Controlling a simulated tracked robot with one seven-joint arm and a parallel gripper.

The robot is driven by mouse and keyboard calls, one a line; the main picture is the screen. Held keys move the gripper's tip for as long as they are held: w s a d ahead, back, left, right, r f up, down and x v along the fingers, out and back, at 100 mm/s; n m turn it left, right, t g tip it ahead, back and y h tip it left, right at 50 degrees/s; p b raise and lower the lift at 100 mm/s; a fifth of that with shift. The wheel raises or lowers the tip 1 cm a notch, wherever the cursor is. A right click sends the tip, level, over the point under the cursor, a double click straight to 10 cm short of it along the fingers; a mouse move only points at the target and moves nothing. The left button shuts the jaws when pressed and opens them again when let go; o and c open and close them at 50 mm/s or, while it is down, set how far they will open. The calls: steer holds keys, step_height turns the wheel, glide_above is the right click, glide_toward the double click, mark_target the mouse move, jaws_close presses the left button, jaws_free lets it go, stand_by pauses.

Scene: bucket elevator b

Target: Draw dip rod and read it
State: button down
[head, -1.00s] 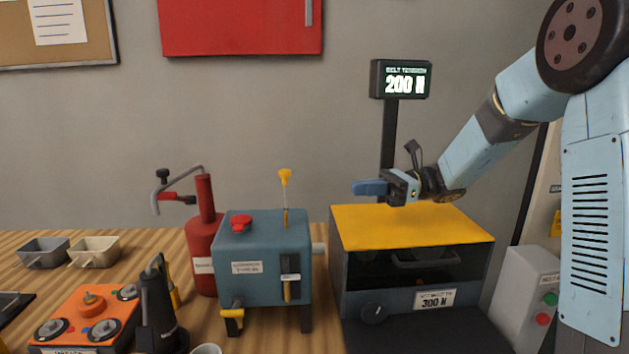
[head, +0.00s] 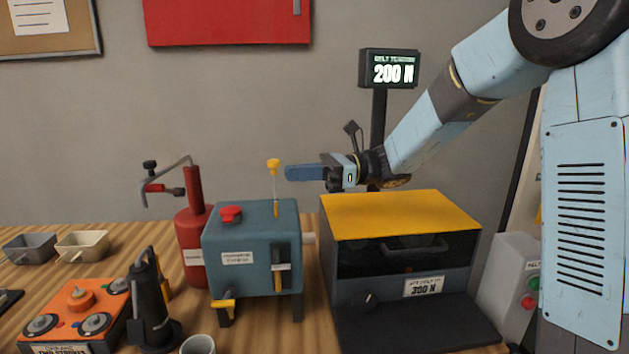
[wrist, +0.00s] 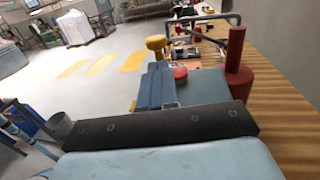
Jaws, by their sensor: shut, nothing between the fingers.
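The dip rod (head: 275,190) stands upright in the top of the blue-grey gearbox (head: 228,240), its yellow handle uppermost. The yellow handle also shows in the wrist view (wrist: 156,44), just past my fingertips. My gripper (head: 288,172) is shut and empty, level with the handle and a little to its right, apart from it in the head view. The wrist view also shows my gripper (wrist: 157,66), its blue fingers pointing at the handle. The gearbox has a red cap (head: 231,215) on top, a sight gauge on its front and a yellow drain tap below.
A red pump can (head: 192,245) stands left of the gearbox. The yellow-topped machine (head: 400,215) stands to the right, under my forearm, with a display (head: 389,70) reading 200 N behind it. Two trays (head: 82,245), an orange panel and a black pump are at the left.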

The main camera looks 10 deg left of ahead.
steer(key=shift+s+a+r, duration=0.15)
steer(key=shift+a+r, duration=0.2)
steer(key=shift+r, duration=0.05)
steer(key=shift+s+a+r, duration=0.1)
steer(key=shift+a+r, duration=0.15)
steer(key=shift+r, duration=0.7)
